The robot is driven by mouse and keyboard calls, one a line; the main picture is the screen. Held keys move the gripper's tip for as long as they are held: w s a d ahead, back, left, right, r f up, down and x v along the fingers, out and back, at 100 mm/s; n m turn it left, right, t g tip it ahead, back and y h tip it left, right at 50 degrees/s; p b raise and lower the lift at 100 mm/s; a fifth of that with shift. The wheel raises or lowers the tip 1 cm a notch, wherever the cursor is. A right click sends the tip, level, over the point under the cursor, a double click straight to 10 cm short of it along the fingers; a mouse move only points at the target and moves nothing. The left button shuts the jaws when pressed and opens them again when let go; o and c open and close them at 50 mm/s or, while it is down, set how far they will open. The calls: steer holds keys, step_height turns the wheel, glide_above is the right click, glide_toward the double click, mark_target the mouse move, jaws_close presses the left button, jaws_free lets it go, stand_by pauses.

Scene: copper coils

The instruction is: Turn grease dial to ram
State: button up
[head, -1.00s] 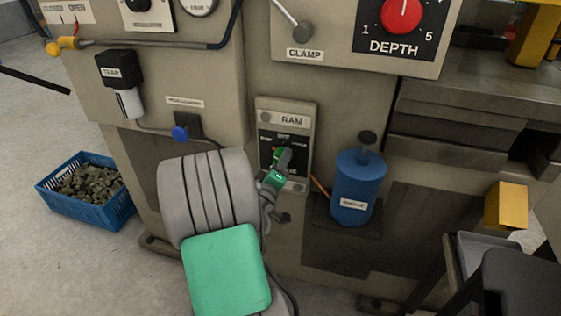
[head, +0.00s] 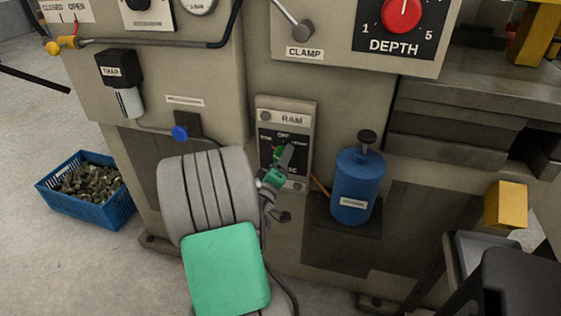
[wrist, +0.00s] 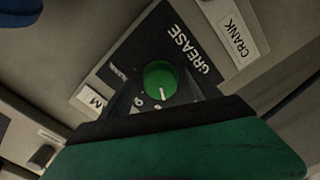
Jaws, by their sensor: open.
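The green grease dial (head: 279,153) is on a black plate of the grey-beige machine, under a white RAM label (head: 291,120). In the head view my gripper partly covers it. In the wrist view the round green dial (wrist: 160,80) shows with a white mark pointing down in the picture, beside the word GREASE. My gripper (head: 286,157) is open, with its fingertips at the front of the dial. I cannot tell whether they touch it. Some of the position words on the plate are hidden or too small to read.
A blue grease canister (head: 358,188) stands close to the right of the panel. A blue knob (head: 180,133) sits to the left. A blue crate of metal pieces (head: 87,188) is on the floor at left. The red DEPTH dial (head: 402,15) is above right.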

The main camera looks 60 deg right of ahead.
steer(key=s+a+b, duration=0.1)
steer(key=a, duration=0.6)
steer(key=shift+a, duration=0.4)
steer(key=shift+s, duration=0.1)
